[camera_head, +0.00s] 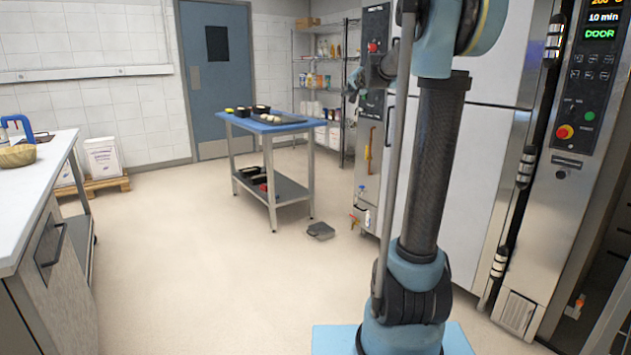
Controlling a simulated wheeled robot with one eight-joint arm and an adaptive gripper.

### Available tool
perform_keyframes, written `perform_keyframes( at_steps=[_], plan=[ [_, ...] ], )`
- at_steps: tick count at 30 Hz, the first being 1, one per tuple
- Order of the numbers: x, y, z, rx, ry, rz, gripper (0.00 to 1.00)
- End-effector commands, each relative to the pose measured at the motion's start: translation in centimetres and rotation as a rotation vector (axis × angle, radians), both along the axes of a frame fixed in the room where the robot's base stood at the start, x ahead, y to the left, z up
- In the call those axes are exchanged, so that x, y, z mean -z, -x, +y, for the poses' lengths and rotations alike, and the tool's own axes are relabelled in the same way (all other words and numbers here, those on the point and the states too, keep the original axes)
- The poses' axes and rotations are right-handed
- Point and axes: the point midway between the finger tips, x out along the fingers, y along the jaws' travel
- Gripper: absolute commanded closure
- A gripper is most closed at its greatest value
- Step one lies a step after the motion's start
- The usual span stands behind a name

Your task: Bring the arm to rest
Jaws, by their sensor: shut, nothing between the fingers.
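My arm rises from its blue base at the lower right of the view, and its upper part runs out of the top edge. My gripper (352,93) shows small and dark just left of the upper arm, in front of the oven's side panel. It is shut and empty, and the arm hides part of its wrist. It touches nothing that I can make out.
A blue-topped steel table (262,126) with trays stands mid-room, left of my arm. A deck oven (480,160) fills the right. A white counter (38,182) with a bowl (17,155) is at left. A grey pan (320,231) lies on the open floor.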

Motion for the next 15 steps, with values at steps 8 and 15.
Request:
perform_keyframes(
  at_steps=[8, 15],
  plan=[
    [6.4, 11.3, 1.6, -0.132, 0.161, 0.149, 1.0],
    [13.1, 21.2, 1.8, -0.227, 0.298, 0.294, 1.0]
  ],
)
